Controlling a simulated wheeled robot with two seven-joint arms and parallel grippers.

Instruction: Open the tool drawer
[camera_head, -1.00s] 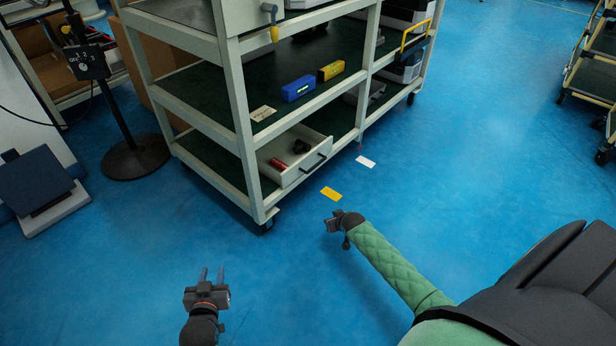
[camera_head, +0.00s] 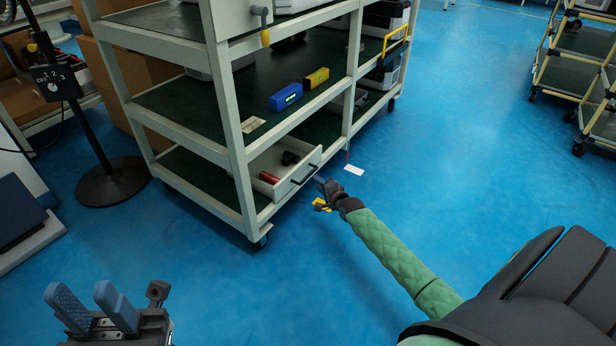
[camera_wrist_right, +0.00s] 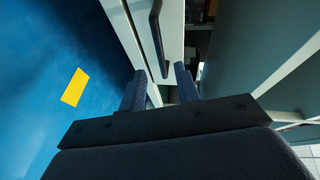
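The white tool drawer (camera_head: 279,188) sits on the rack's bottom shelf and appears partly out, with its inside visible. It holds a red cylinder (camera_head: 268,178) and a dark item (camera_head: 290,158). Its black bar handle (camera_head: 304,175) is on the front panel and also shows in the right wrist view (camera_wrist_right: 156,35). My right gripper (camera_head: 322,190) is just in front of the handle. In the right wrist view its fingers (camera_wrist_right: 159,85) are apart, with the handle's near end ahead of the gap. My left gripper (camera_head: 92,300) is open and empty at the lower left, away from the rack.
The wheeled rack (camera_head: 236,150) holds a blue box (camera_head: 286,97) and a yellow box (camera_head: 316,78) on its middle shelf. A yellow floor marker (camera_wrist_right: 75,87) and a white one (camera_head: 354,170) lie near the drawer. A black stand (camera_head: 112,185) is at left. Blue floor is clear in front.

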